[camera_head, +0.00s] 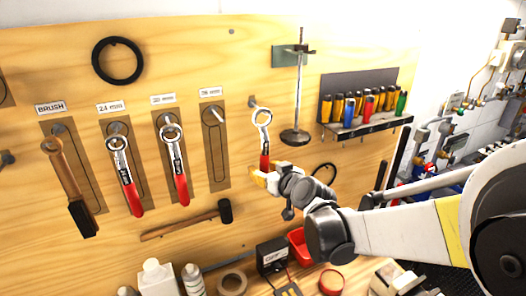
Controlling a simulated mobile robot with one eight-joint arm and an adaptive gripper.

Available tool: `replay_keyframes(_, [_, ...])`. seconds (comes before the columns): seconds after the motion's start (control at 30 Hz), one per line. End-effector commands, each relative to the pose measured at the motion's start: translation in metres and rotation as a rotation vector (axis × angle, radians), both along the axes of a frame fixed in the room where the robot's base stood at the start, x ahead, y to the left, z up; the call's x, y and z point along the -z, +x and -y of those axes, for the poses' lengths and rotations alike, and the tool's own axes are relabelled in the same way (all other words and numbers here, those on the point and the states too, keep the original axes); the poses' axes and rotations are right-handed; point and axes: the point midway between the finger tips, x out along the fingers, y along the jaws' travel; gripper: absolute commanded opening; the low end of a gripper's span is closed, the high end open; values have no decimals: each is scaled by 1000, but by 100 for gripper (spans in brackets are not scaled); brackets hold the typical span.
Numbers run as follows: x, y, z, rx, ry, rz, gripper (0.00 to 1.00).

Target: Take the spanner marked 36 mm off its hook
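A spanner (264,139) with a bright ring end and a red handle stands upright at the middle right of the board. My gripper (263,176) is around the lower part of its red handle and appears shut on it. No marking on this spanner is readable. The hook (213,114) under the label that seems to read 36 mm (210,92) is bare, and its brown outline panel (216,160) is empty. The held spanner's ring is right of that panel, near another peg (252,102); I cannot tell whether they touch.
Two red-handled spanners hang left, under 24 mm (124,175) and 30 mm (174,165). A brush (70,187) hangs farther left. A hammer (188,222) is below. Bottles and tape crowd the bench.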

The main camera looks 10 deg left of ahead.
Motion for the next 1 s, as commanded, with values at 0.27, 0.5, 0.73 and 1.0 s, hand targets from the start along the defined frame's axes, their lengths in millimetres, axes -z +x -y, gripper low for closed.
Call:
replay_keyframes(0.27, [0, 0, 0, 0, 0, 0, 0])
replay_keyframes(0.5, [-4, 0, 0, 0, 0, 0, 0])
replay_keyframes(0.73, [-11, 0, 0, 0, 0, 0, 0])
replay_keyframes(1.0, [-13, -4, 3, 1, 0, 0, 0])
